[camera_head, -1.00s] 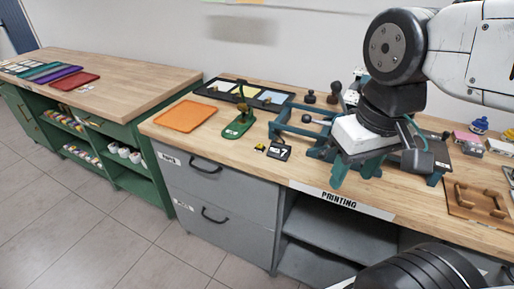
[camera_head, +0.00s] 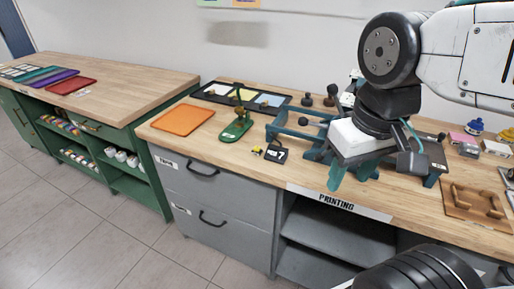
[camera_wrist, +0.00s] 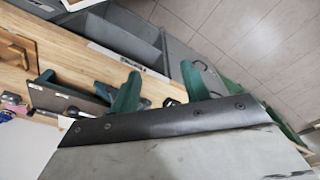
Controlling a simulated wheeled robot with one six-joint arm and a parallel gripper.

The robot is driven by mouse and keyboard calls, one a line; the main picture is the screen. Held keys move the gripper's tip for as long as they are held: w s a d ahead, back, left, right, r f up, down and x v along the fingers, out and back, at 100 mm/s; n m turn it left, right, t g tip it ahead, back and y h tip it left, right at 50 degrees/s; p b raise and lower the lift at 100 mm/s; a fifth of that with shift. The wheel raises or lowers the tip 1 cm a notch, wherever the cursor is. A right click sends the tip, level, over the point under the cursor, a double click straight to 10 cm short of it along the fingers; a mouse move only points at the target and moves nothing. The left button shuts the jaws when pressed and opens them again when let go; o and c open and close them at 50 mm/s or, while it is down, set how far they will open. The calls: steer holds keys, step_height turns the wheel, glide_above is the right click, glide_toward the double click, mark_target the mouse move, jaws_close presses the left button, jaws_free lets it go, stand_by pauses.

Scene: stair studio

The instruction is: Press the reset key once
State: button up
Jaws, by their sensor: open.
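A small black counter (camera_head: 276,154) with a white "7" on its face sits on the wooden bench near its front edge. A small yellow-and-black piece (camera_head: 258,150) is beside it on the left. I cannot make out which part is the reset key. My gripper (camera_head: 350,179) hangs at the bench front, to the right of the counter and apart from it. Its two teal fingers are spread with nothing between them. The fingers also show in the wrist view (camera_wrist: 160,88), where a small dark object partly shows between them; I cannot tell what it is.
A blue-grey frame (camera_head: 285,133) stands behind the counter, partly behind my gripper. A green stand (camera_head: 236,128) and an orange tray (camera_head: 183,119) are to the left. A brown wooden tray (camera_head: 470,208) lies to the right. Grey drawers (camera_head: 215,190) are below.

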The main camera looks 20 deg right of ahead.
jaws_close()
stand_by(1.5)
